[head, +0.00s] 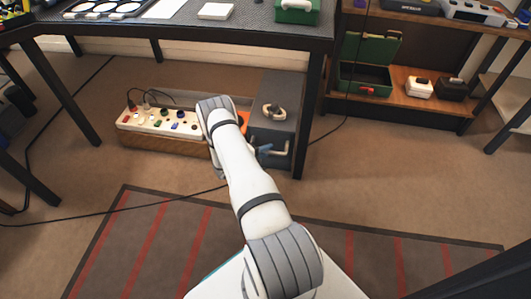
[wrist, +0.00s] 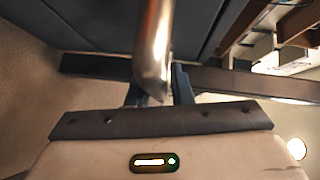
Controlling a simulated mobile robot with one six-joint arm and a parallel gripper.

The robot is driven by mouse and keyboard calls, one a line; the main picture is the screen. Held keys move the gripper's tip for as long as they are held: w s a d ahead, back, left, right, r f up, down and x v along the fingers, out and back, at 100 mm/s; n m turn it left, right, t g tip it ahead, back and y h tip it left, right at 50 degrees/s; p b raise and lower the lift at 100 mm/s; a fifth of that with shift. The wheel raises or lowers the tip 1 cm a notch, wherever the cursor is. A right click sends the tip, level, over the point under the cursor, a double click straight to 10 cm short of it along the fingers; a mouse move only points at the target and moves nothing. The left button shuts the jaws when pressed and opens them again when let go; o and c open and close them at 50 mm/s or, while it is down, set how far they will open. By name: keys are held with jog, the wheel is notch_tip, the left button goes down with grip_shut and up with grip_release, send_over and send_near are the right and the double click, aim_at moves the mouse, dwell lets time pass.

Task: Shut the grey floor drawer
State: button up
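The grey floor drawer unit (head: 284,125) stands on the floor under the workbench, right of my arm in the head view. A pale metal handle (head: 280,149) is on its front. In the wrist view the shiny handle (wrist: 153,45) runs down between the two dark blue fingers of my gripper (wrist: 157,88). My gripper (head: 263,149) is at the handle in the head view, partly hidden by my arm. Whether the fingers press on the handle or only stand around it, I cannot tell. How far the drawer is out is unclear.
Left of the drawer stands a wooden box with a white power strip (head: 160,121) and cables. The bench leg (head: 309,105) is close on the drawer's right. A striped mat (head: 140,235) and a thin cable (head: 95,214) lie in front. A shelf holds a green open box (head: 365,78).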

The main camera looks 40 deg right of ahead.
jog(key=o, duration=0.4)
jog(key=a, duration=0.2)
jog(key=a+p, duration=0.1)
jog(key=a, duration=0.2)
jog(key=a+r+p, duration=0.1)
jog(key=a, duration=0.1)
jog(key=shift+w+a, duration=0.3)
jog(key=shift+a, duration=0.05)
